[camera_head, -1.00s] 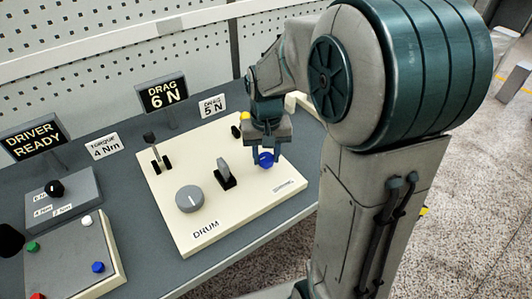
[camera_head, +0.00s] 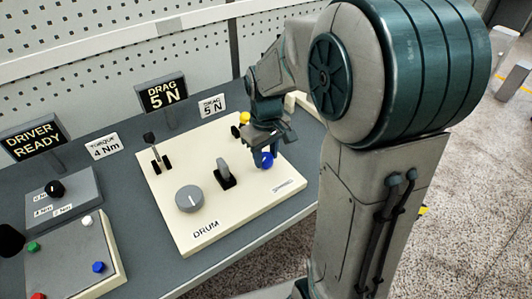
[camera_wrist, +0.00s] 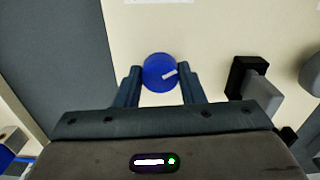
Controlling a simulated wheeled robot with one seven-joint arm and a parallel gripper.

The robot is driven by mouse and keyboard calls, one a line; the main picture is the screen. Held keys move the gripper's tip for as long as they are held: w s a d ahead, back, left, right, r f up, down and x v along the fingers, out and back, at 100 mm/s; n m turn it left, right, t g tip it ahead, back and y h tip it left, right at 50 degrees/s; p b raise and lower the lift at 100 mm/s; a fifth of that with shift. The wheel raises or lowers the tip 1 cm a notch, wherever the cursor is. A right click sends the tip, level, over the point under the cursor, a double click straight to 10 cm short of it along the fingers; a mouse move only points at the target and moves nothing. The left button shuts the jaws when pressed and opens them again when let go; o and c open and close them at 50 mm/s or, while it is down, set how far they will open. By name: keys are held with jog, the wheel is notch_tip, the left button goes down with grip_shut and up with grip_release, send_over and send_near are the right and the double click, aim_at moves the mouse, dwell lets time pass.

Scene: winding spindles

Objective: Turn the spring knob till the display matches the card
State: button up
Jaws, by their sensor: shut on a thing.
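The blue spring knob (camera_head: 267,160) sits on the right part of the cream drum panel (camera_head: 225,228). My gripper (camera_head: 266,152) comes down over it from above. In the wrist view the round blue knob (camera_wrist: 160,72) has a white pointer mark slanting right and slightly up, and the two fingers of my gripper (camera_wrist: 159,84) close on its left and right sides. The display (camera_head: 163,95) reads DRAG 5 N. The card (camera_head: 212,105) beside it reads DRAG 5 N.
A grey dial (camera_head: 189,199), a grey lever (camera_head: 223,174) and a black toggle lever (camera_head: 152,146) stand on the panel left of my gripper. A yellow knob (camera_head: 244,117) is behind it. Another display (camera_head: 34,138) reads DRIVER READY, with a TORQUE 4 Nm card (camera_head: 103,147).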

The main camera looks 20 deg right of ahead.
aim_at(266, 157)
jog(key=shift+r, duration=0.1)
jog(key=o, duration=1)
notch_tip(266, 157, up, 14)
jog(key=shift+f+p, duration=0.1)
jog(key=shift+p, duration=0.35)
jog(key=s+f+m+t, duration=0.1)
jog(key=s, duration=0.3)
jog(key=s+f+m+t+p, duration=0.1)
jog(key=s+f+m, duration=0.1)
jog(key=s, duration=0.3)
jog(key=s+f+m, duration=0.1)
jog(key=s+f, duration=0.1)
jog(key=s, duration=0.2)
jog(key=shift+s+f+m+t+p, duration=0.25)
jog(key=shift+s+m+t+p, duration=0.05)
jog(key=shift+t+p, duration=0.1)
